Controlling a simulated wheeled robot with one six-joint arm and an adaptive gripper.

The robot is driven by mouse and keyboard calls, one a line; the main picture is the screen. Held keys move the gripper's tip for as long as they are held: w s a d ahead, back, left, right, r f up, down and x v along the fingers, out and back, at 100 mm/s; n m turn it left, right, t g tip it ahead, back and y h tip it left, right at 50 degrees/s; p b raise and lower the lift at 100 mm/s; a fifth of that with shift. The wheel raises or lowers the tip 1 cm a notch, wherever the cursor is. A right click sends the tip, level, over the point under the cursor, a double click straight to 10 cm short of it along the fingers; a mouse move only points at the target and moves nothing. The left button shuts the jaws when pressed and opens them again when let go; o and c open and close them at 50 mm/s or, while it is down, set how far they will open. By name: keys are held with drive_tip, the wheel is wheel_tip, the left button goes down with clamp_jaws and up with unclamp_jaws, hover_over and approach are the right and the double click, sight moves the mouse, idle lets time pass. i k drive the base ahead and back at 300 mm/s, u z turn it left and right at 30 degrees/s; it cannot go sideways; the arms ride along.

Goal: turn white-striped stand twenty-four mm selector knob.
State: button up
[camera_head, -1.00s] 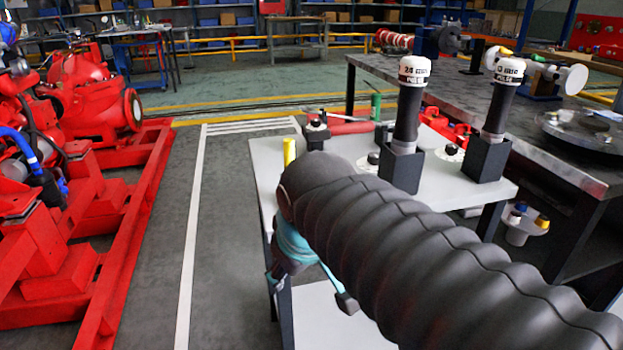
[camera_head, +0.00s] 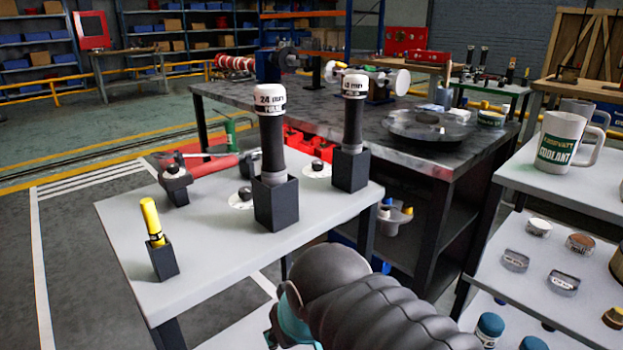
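A black tool with a white cap marked "24 mm" (camera_head: 270,125) stands upright in a square black holder (camera_head: 277,203) on the light grey table (camera_head: 215,243). A small dark knob on a white dial (camera_head: 241,198) sits just left of that holder, partly hidden by it. A second upright tool (camera_head: 353,120), also white-capped, stands in its own holder to the right, with a similar knob on a white dial (camera_head: 317,168) beside it. My gripper (camera_head: 280,328), dark with teal parts, shows at the bottom edge, low in front of the table and apart from the knobs. Its fingers are mostly cut off.
A yellow stick in a small holder (camera_head: 158,240) stands at the table's near left. A black block with a knob (camera_head: 174,182) and a red-handled tool (camera_head: 208,165) lie behind it. A dark workbench (camera_head: 300,107) stands behind; shelves with a coolant mug (camera_head: 559,142) stand right.

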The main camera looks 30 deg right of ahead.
sight(244, 193)
drive_tip(key=z, duration=2.7)
drive_tip(key=k, duration=1.8)
drive_tip(key=u, duration=1.35)
